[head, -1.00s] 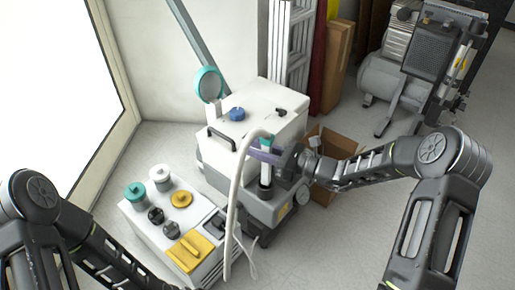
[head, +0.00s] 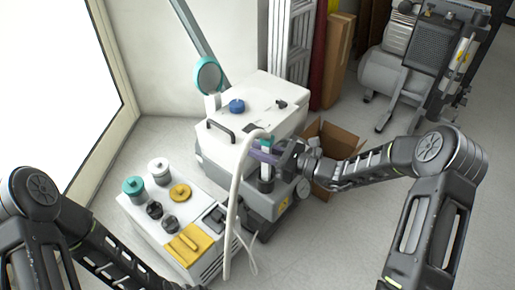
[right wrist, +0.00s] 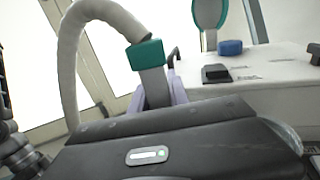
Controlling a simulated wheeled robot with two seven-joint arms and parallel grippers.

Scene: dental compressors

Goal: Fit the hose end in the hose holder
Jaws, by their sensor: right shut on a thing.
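The hose (head: 236,195) is pale and thick, arching over at the top and hanging down in front of the white machine. Its end has a teal collar (head: 262,143) and a grey stem, also seen in the right wrist view, with the collar (right wrist: 147,55) above the fingers. My right gripper (head: 265,155) is shut on the hose end, its purple fingers around the stem below the collar. The end points down in front of the machine's grey lower body. A dark upright cylinder (head: 266,186) shows below it; I cannot tell whether this is the hose holder or whether they touch. My left gripper is out of view.
A white cabinet (head: 150,225) with jars and yellow items stands front left. A cardboard box (head: 338,145) lies behind my right wrist.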

